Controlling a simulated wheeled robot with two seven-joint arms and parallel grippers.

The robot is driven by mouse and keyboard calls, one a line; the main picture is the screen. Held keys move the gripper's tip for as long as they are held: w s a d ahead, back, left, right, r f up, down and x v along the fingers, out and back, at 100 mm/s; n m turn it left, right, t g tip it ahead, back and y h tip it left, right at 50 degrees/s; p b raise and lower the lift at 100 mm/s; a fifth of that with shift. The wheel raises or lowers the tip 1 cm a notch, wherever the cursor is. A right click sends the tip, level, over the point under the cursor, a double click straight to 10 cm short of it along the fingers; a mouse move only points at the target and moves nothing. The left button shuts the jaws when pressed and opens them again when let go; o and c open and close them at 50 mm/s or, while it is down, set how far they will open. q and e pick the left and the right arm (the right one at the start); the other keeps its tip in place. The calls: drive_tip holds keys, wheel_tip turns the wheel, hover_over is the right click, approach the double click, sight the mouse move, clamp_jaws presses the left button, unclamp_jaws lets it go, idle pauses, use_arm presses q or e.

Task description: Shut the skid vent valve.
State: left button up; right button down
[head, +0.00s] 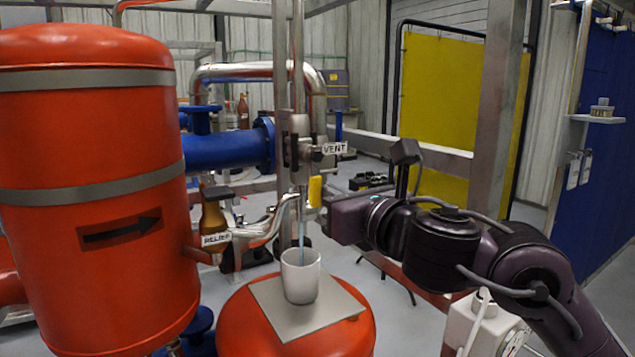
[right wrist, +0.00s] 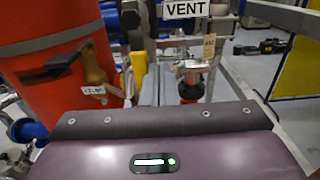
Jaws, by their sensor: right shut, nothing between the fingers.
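The VENT tag (head: 335,148) hangs beside a metal valve body (head: 300,150) on a thin upright pipe. It also shows at the top of the right wrist view (right wrist: 187,9). Below the tag a yellow handle (head: 315,190) stands upright, close beside the pipe; it also shows in the right wrist view (right wrist: 137,72). My right gripper (head: 328,205) points left, its tip at or just beside the yellow handle; I cannot tell if they touch. Its fingers (right wrist: 160,90) are together and empty, to the right of the handle. My left gripper is out of view.
A thin pale-blue stream (head: 301,240) runs down into a white cup (head: 301,280) on a grey plate (head: 270,295). A large orange tank (head: 95,280) fills the left. A RELIEF tag (head: 216,239) and silver pipe stand close by. A metal post (head: 495,110) rises behind my right arm.

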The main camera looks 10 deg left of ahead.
drive_tip(key=shift+s+a+f+b, duration=0.2)
drive_tip(key=shift+s+a+b, duration=0.1)
drive_tip(key=shift+s+a, duration=0.4)
drive_tip(key=shift+w+a, duration=0.1)
drive_tip(key=shift+a, duration=0.05)
drive_tip(key=shift+s+a+r, duration=0.2)
drive_tip(key=shift+s+a, duration=0.35)
drive_tip(key=shift+a, duration=0.25)
drive_tip(key=shift+r, duration=0.1)
drive_tip(key=shift+s+a+r+p, duration=0.35)
drive_tip(key=shift+s+a+p, duration=0.15)
drive_tip(key=shift+a, duration=0.2)
